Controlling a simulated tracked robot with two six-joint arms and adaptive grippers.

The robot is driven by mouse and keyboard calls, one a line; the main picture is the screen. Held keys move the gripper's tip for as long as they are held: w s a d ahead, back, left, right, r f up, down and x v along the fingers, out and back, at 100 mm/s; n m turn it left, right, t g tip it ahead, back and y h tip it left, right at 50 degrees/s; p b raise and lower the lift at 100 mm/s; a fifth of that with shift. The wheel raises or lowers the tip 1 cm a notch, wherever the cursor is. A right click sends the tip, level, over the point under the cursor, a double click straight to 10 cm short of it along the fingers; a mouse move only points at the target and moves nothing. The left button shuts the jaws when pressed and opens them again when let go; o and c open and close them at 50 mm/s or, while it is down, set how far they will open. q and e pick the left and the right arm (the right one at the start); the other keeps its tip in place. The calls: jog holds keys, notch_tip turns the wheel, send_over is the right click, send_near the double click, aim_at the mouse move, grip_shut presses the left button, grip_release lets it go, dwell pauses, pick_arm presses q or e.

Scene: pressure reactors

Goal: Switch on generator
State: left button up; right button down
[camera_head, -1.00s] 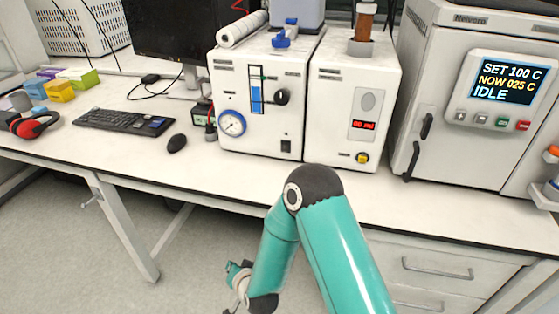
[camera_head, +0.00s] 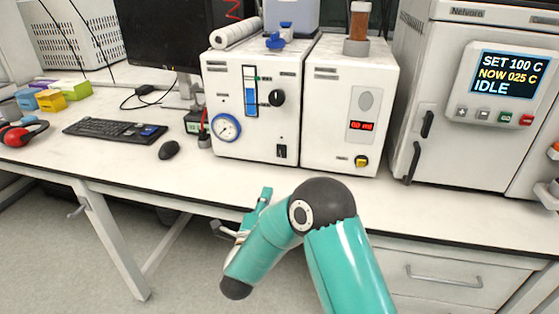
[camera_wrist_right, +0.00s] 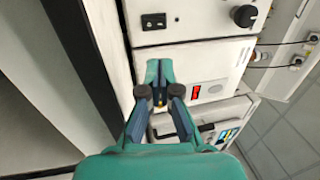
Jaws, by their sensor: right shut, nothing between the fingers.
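A white box with a round blue gauge, flow tube and black knob, likely the generator (camera_head: 252,110), stands on the bench. Its small black switch (camera_head: 281,151) is at its lower right front. In the right wrist view, which is turned sideways, the switch (camera_wrist_right: 153,21) and knob (camera_wrist_right: 244,16) show at the top. My right gripper (camera_wrist_right: 160,72) is shut and empty, in front of the boxes, with the switch above its tips in that picture. My left gripper is not in view.
A white unit with a red display (camera_head: 361,126) and yellow button stands right of the gauge box. An oven (camera_head: 455,150) reading IDLE is farther right. A mouse (camera_head: 169,150) and keyboard (camera_head: 115,130) lie left. The bench front strip (camera_head: 300,185) is clear.

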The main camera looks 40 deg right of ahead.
aim_at(280, 152)
jog(key=shift+w, duration=0.1)
jog(key=shift+w+d+r, duration=0.1)
jog(key=shift+w+d, duration=0.05)
jog(key=shift+w, duration=0.05)
jog(key=p+x, duration=0.3)
jog(key=x, duration=1)
jog(key=shift+w+d, duration=0.1)
jog(key=shift+w, duration=0.05)
